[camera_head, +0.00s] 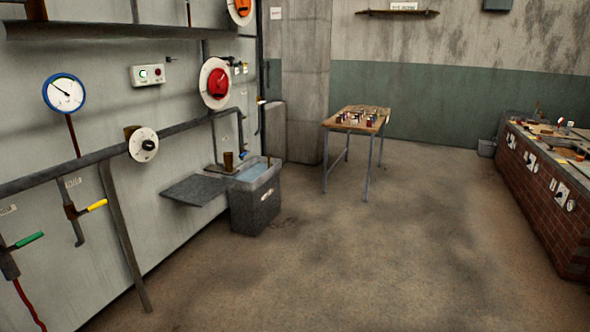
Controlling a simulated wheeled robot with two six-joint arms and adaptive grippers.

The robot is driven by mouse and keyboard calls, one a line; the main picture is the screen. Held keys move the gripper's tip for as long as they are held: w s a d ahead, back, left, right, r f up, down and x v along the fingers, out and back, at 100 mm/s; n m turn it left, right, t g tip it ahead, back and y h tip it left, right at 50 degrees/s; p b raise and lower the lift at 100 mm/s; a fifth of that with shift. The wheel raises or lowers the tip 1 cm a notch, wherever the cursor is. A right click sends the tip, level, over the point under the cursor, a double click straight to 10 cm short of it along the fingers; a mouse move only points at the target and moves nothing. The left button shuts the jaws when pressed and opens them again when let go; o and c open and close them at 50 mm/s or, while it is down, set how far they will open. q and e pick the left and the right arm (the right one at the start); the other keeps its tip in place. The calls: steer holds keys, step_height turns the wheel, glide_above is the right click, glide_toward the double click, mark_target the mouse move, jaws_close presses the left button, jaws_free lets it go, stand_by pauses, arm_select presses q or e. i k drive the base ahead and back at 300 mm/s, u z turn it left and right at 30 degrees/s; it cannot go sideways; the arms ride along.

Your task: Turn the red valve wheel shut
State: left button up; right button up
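A round fitting with a red centre (219,83) inside a pale ring is on the grey wall at the left, above the pipe. I cannot tell for sure that this is the red valve wheel, or how far it is turned. A second round fitting with an orange-red centre (243,6) is higher up, cut by the top edge. A white dial with a dark knob (144,144) sits at the pipe. Neither of my grippers shows.
A gauge with a blue rim (64,92), a yellow lever (97,205) and a green lever (28,239) are on the left wall. A dark water tub (256,207) and shelf (195,190) jut out below. A wooden table (338,125) stands behind. Middle floor is clear.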

mark_target(219, 84)
steer(key=z, duration=0.45)
steer(key=i, duration=2.8)
steer(key=u, duration=0.5)
steer(key=i, duration=2.15)
steer(key=u, duration=0.75)
